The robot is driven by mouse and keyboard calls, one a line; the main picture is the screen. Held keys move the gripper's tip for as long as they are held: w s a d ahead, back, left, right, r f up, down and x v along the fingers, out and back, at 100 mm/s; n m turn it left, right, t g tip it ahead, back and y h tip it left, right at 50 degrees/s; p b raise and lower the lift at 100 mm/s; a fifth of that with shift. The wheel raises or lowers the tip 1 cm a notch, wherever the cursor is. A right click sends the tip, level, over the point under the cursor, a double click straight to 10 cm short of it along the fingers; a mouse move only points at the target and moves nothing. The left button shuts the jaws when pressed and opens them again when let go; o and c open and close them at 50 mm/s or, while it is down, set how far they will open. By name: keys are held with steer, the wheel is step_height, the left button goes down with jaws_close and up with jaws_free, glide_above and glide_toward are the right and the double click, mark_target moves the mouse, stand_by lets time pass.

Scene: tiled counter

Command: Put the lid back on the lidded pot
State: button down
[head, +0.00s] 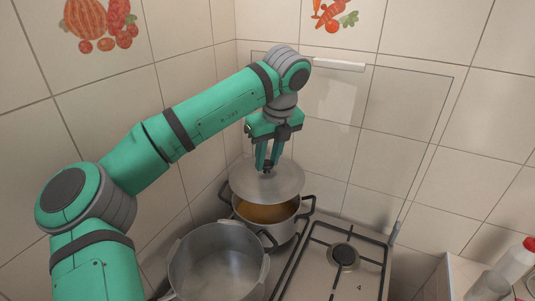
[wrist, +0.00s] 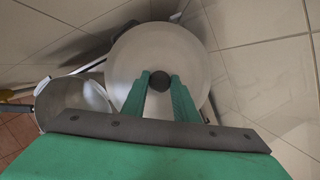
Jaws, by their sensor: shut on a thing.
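My gripper (head: 268,167) is shut on the dark knob of the round grey lid (head: 285,184). The lid is held above the pot (head: 268,226) at the back left of the stove, and looks slightly tilted. The pot's front opening shows below the lid, with orange-brown contents inside. Its dark handles stick out on both sides. In the wrist view, the lid (wrist: 138,58) fills the middle, with the green fingers (wrist: 159,84) at its knob. The lid hides most of the pot there.
A larger open, empty-looking pot (head: 218,262) stands in front, close to the lidded pot's left handle. A bare burner (head: 344,256) is to the right. Tiled walls close in behind and to the left. A red-capped bottle (head: 516,260) and a glass (head: 488,287) stand far right.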

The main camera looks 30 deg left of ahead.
steer(key=shift+f, duration=2.55)
steer(key=shift+a, duration=0.1)
steer(key=shift+f, duration=0.1)
steer(key=shift+s, duration=0.1)
stand_by(0.6)
